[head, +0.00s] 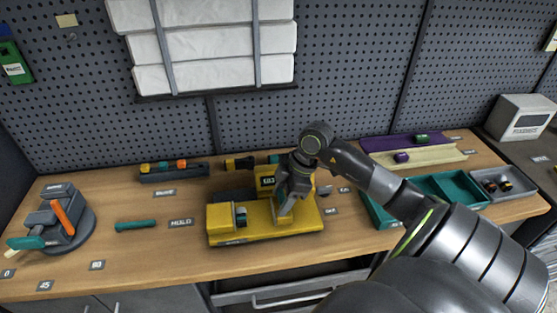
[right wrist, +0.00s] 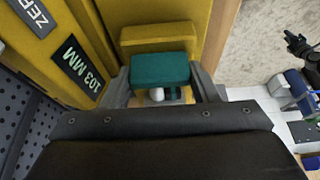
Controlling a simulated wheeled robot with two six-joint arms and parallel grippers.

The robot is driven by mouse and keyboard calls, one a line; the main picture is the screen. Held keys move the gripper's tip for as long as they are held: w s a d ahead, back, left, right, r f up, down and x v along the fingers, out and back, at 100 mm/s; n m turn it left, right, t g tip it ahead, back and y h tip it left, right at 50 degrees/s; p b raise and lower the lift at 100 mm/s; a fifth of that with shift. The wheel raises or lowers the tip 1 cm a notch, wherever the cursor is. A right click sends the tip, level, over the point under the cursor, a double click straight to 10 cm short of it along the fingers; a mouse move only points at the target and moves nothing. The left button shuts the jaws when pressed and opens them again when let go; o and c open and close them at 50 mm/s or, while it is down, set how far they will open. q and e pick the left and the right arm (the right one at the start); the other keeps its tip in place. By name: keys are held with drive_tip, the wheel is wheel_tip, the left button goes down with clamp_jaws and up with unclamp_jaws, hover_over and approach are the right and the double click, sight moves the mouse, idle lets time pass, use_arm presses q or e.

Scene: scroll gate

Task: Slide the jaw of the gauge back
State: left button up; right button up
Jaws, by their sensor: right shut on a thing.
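The yellow gauge (head: 266,233) stands on the middle of the workbench, with a raised block at its left end and an upright display at the back. In the right wrist view its yellow wall carries a dark label (right wrist: 75,68) reading "103 MM" and a grey one starting "ZER". My right gripper (head: 285,206) reaches down over the right part of the gauge. In the right wrist view its fingers lie on both sides of a teal block (right wrist: 161,68), shut on it. A yellow block stands just beyond it. The gripper hides much of the jaw in the head view. My left gripper is out of view.
A grey rotary device (head: 60,220) with an orange lever stands at the left. A teal bar (head: 136,226) lies between it and the gauge. Purple and cream rails (head: 410,153) and teal trays (head: 447,190) are at the right. The front bench strip is mostly clear.

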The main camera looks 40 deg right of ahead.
drive_tip(key=o, duration=1.1)
drive_tip(key=shift+d, duration=0.2)
drive_tip(key=o, duration=0.3)
drive_tip(key=shift+s+d, duration=0.1)
drive_tip(key=shift+s, duration=0.05)
drive_tip(key=shift+r, duration=0.2)
drive_tip(key=b+v, duration=0.1)
drive_tip(key=v, duration=1.6)
